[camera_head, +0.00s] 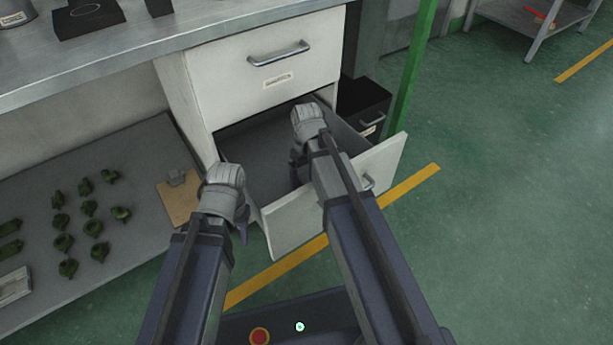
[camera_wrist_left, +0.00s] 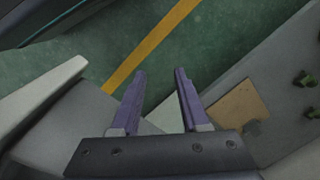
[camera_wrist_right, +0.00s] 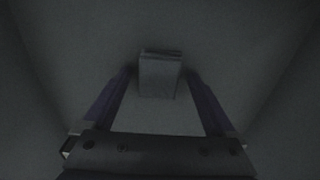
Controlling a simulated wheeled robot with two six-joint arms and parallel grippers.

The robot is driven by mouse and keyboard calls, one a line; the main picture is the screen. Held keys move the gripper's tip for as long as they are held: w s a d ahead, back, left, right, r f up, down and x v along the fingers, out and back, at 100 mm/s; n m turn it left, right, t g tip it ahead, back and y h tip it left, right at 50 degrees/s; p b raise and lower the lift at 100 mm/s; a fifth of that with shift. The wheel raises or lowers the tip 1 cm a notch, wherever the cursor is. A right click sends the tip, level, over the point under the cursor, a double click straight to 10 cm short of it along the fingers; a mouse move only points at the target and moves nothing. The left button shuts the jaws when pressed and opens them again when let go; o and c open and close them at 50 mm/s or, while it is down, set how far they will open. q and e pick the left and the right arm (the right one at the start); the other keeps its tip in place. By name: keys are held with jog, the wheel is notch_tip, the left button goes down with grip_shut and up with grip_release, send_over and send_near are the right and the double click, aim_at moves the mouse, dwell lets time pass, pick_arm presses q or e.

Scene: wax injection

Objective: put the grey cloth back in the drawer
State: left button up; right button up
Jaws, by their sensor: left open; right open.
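The lower drawer (camera_head: 290,225) of the white cabinet stands open. In the right wrist view a small folded grey cloth (camera_wrist_right: 160,77) lies on the dark drawer floor. My right gripper (camera_head: 296,165) reaches down into the drawer, open and empty. Its two fingers (camera_wrist_right: 163,85) stand either side of the cloth, apart from it as far as I can tell. The cloth is hidden in the head view, where my right arm covers part of the drawer. My left gripper (camera_wrist_left: 160,73) is open and empty, by the drawer's left front corner.
The upper drawer (camera_head: 280,65) is shut. A low shelf (camera_head: 130,160) at the left holds several green parts (camera_head: 90,208) and a brown clipboard (camera_head: 178,205). A black box (camera_head: 362,105) stands behind the open drawer, beside a green post (camera_head: 415,70).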

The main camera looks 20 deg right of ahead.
aim_at(307, 178)
jog(key=shift+r, duration=0.1)
notch_tip(307, 178, up, 12)
jog(key=p, duration=1.2)
jog(key=s+a+h, duration=0.1)
jog(key=s+a, duration=0.9)
jog(key=s, duration=0.4)
jog(key=shift+s+a, duration=0.25)
jog(key=shift+r, duration=0.1)
